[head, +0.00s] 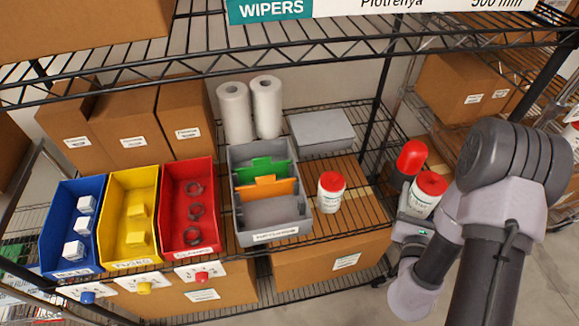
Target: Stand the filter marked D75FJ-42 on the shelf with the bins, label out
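A white filter with a red top (427,195) is at my gripper (413,200), tilted, to the right of the bin shelf and apart from it. The gripper appears closed around it, though the fingers are largely hidden. The print on its label is too small to read. Another white filter with a red top (331,193) stands upright on the bin shelf (362,213), right of the grey bin; its marking is also unreadable. A rounded red piece (411,157) with a dark lower part shows just behind the held filter; I cannot tell what it is.
Blue (73,228), yellow (133,216), red (189,205) and grey (270,190) bins line the shelf. Paper rolls (250,107) and a grey flat box (321,132) stand behind. A black post (376,115) and an upper wire shelf bound the space. Some shelf right of the standing filter is clear.

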